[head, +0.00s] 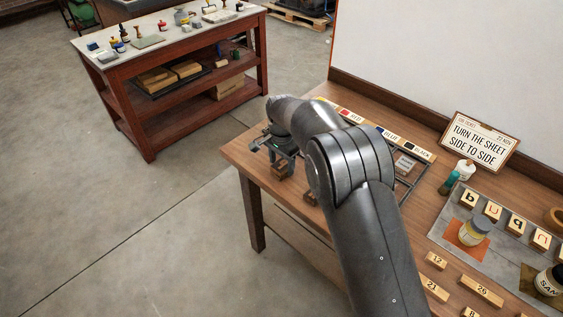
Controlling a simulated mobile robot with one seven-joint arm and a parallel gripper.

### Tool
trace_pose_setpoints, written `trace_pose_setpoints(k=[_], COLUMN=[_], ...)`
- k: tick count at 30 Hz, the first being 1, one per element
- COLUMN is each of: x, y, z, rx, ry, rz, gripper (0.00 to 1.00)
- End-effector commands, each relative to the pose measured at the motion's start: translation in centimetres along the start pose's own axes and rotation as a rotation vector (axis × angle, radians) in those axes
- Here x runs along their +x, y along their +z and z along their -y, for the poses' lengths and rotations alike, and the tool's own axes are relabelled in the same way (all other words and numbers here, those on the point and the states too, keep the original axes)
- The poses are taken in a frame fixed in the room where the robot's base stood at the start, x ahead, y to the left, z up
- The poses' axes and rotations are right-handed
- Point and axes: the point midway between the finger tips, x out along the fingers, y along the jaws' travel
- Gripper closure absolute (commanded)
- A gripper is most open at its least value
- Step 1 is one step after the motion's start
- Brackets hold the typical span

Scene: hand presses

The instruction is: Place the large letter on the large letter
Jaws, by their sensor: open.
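My gripper (284,152) is at the left end of the wooden bench, pointing down and open. A brown block (279,171) is just below it; I cannot tell whether the fingers touch it. Another brown block (310,196) is partly hidden by my arm. I cannot see a letter on either block. Pale tiles with dark letters stand in a row on a grey plate at the right: a b tile (468,198), a second tile (492,210), a q tile (515,223) and an n-like tile (541,238). I cannot tell which letters are the large ones.
My arm hides the bench's middle. A dark metal frame (412,184) lies behind it, with colour labels along the back. A sign (480,140), bottles, a jar (474,231) and numbered wooden blocks (480,290) occupy the right side. A red table (133,70) stands apart at upper left.

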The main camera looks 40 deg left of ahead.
Motion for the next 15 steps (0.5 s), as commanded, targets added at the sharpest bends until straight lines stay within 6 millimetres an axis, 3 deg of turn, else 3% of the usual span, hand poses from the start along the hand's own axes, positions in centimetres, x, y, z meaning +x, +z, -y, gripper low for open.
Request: trace_pose_setpoints(k=[5, 15], x=[-1.4, -8.5], y=[-0.1, -0.1], z=[0.1, 0.1], rx=[0.0, 0.001], ry=[-0.004, -0.004], rz=[-0.002, -0.002], gripper=[0.38, 0.38])
